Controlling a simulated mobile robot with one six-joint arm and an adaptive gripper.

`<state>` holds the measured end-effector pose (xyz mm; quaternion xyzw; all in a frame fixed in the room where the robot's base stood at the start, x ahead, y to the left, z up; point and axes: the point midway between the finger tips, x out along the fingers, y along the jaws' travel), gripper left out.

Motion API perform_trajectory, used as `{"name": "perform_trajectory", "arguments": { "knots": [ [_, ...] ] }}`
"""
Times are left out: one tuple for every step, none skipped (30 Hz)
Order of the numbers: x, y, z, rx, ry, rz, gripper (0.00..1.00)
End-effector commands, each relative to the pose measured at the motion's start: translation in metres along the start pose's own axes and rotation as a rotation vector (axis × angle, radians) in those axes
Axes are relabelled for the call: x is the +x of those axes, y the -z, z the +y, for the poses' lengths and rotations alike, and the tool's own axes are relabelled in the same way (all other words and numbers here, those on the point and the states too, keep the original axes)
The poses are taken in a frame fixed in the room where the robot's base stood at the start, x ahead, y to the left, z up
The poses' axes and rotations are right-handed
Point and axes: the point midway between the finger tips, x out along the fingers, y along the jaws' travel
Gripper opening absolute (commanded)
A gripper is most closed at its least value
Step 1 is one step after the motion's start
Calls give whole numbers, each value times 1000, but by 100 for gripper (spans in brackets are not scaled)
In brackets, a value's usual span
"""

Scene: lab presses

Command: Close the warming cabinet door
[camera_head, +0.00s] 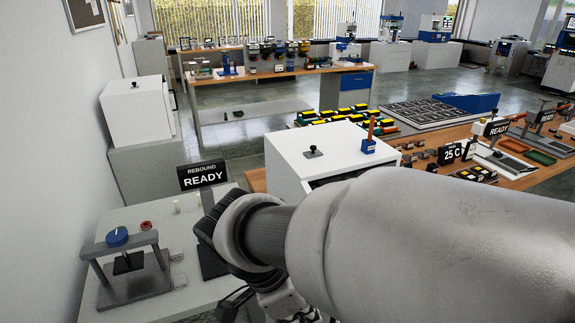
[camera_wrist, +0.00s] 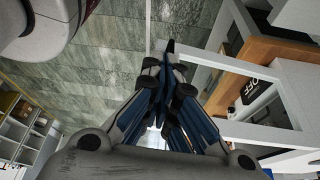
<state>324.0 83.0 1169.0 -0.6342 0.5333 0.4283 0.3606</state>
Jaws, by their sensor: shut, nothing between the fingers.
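A white box-shaped cabinet (camera_head: 310,148) with a dark knob on top stands in the middle of the head view. I take it to be the warming cabinet. Its front has a dark gap along the top edge, but my arm hides most of it, so the door cannot be made out there. In the wrist view my gripper (camera_wrist: 169,52) is shut and empty, its fingertips together over the grey floor.
A bench at lower left holds a small press (camera_head: 125,262) and a REBOUND READY sign (camera_head: 203,175). Another white cabinet (camera_head: 135,108) stands by the left wall. A wooden bench with a 25 C sign (camera_head: 456,153) is at right. Open floor shows in the wrist view.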

Motion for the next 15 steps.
{"name": "perform_trajectory", "arguments": {
  "knots": [
    [7,0,1,1,-3,1,0],
    [11,0,1,1,-3,1,0],
    [17,0,1,1,-3,1,0],
    [23,0,1,1,-4,1,0],
    [28,0,1,1,-4,1,0],
    [37,0,1,1,-5,2,0],
    [44,0,1,0,-5,1,0],
    [51,0,2,0,-5,1,0],
    [60,0,2,1,-6,0,0],
    [67,0,2,1,-6,1,0],
    [73,0,1,0,-5,0,0],
    [82,0,2,0,-5,1,0],
    [88,0,2,0,-5,0,0],
    [94,0,2,0,-6,0,0],
    [101,-1,1,0,-4,-1,0]
  ]
}}
